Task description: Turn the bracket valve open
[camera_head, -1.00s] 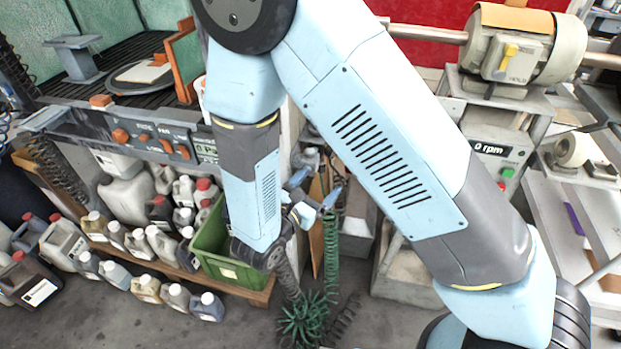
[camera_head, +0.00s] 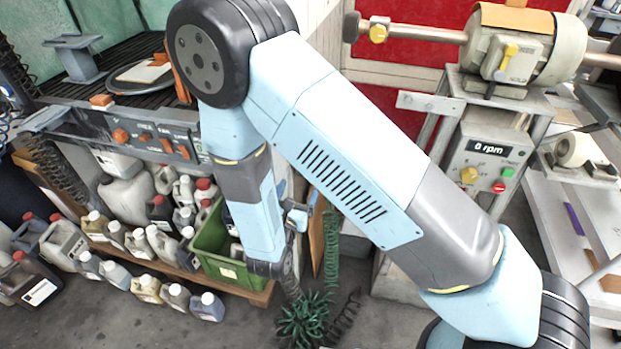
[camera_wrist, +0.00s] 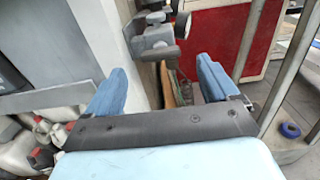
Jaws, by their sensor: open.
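In the wrist view a grey metal bracket fitting (camera_wrist: 152,40) stands out from the pale wall, with a dark round part at its right; it appears to be the bracket valve. Its handle position is not clear. My gripper (camera_wrist: 160,86) is open and empty, its two blue fingers spread wide below the fitting in the picture. The fitting appears ahead of the fingers and apart from them. In the head view my gripper (camera_head: 298,212) is small and partly hidden by my arm, beside the wall's end. I cannot make out the fitting there.
A green crate (camera_head: 212,245) and several bottles stand low at the left. A green coiled hose (camera_head: 331,245) hangs near my gripper. The buffing machine (camera_head: 525,45) and its control box (camera_head: 487,160), reading 0 rpm, are at the right. A red panel (camera_wrist: 218,45) stands behind the fitting.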

